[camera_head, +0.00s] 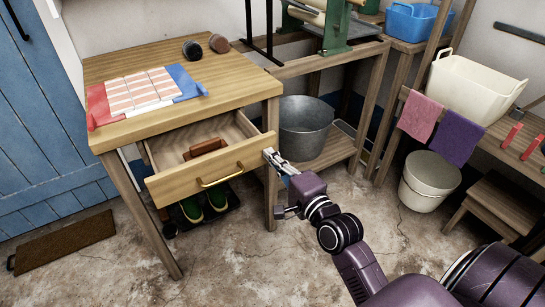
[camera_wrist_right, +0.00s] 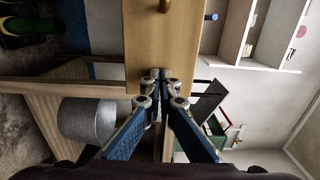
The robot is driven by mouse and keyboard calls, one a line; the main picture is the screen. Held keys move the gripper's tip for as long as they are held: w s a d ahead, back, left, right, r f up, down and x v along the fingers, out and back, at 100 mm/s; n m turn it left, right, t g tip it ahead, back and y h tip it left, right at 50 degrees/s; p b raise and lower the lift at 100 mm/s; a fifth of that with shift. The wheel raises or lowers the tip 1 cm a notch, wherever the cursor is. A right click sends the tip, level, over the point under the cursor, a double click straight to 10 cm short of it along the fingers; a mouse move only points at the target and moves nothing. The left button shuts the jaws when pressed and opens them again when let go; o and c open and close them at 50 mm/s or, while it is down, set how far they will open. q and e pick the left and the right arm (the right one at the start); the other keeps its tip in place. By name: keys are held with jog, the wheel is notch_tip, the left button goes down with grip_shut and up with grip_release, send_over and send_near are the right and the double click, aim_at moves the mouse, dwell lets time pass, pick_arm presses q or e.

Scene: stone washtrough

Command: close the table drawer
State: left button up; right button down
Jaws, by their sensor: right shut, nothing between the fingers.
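The table drawer (camera_head: 215,173) is pulled out from under the wooden table (camera_head: 130,65) in the head view. A brown object (camera_head: 205,148) lies inside it, and a brass handle (camera_head: 220,178) is on its front. My right gripper (camera_head: 268,153) is shut and empty at the right end of the drawer front. In the right wrist view the closed fingertips (camera_wrist_right: 157,74) are at the edge of the drawer front (camera_wrist_right: 160,35); I cannot tell whether they touch it. My left gripper is not in view.
A tiled board with red and blue ends (camera_head: 145,92) and two dark round items (camera_head: 205,47) are on the tabletop. Green shoes (camera_head: 205,202) are below the drawer. A metal tub (camera_head: 305,128) stands on a low shelf to the right. Floor (camera_head: 230,265) in front is clear.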

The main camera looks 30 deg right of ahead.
jog(key=p, duration=0.2)
send_near(245, 124)
jog(key=w, duration=0.1)
jog(key=w+f, duration=0.1)
jog(key=w, duration=0.1)
jog(key=shift+d+f, duration=0.1)
jog(key=shift+f, duration=0.05)
jog(key=w, duration=0.7)
jog(key=shift+f, duration=0.1)
jog(key=shift+w, duration=0.55)
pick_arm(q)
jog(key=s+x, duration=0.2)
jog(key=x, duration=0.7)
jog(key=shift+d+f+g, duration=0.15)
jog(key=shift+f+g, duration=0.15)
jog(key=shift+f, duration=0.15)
pick_arm(e)
jog(key=shift+r, duration=0.2)
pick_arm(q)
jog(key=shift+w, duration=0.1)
pick_arm(e)
jog(key=shift+r, duration=0.1)
pick_arm(q)
jog(key=shift+p, duration=0.4)
